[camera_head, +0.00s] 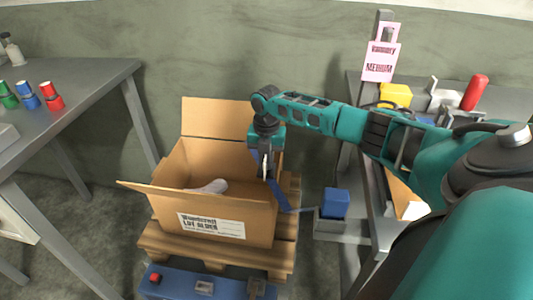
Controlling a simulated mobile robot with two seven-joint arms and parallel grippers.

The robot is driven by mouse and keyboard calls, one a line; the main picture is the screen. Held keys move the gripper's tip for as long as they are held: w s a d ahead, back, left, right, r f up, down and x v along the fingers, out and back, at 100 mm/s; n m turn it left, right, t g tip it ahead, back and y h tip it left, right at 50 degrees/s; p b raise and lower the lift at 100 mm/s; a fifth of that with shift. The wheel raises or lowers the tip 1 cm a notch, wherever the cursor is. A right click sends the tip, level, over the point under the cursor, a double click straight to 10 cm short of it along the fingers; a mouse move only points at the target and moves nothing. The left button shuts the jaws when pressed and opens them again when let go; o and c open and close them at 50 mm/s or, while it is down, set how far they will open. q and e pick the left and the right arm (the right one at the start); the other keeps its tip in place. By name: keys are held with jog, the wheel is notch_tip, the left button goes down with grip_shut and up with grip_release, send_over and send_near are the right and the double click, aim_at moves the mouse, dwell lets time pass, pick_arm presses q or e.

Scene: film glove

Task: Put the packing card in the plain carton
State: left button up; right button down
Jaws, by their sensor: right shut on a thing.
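An open brown carton (190,208) with a printed white label sits on a wooden pallet, its flaps spread. My right gripper (266,175) reaches down from the right over the carton's right side. It is shut on a thin blue piece (278,195), seen nearly edge-on, which seems to be the packing card. The piece slants down along the carton's right wall; I cannot tell whether it is inside or outside that wall. A pale rounded object (210,187) lies inside the carton. My left gripper is not in view.
The pallet (175,245) stands on the floor between a left table (90,75) with red, blue and green cups and a right table with a yellow block (396,95), a red item and a pink tag (381,60). A blue block (335,203) sits right of the carton.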

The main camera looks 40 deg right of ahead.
jog(key=shift+f+b, duration=0.4)
jog(key=shift+f, duration=0.35)
jog(key=shift+a+f+b, duration=0.15)
jog(key=shift+f+b, duration=0.55)
jog(key=shift+f, duration=0.35)
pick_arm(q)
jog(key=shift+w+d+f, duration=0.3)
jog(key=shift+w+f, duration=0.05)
pick_arm(e)
jog(key=c, duration=1.1)
grip_release()
jog(key=shift+s, duration=0.1)
jog(key=shift+c, duration=0.2)
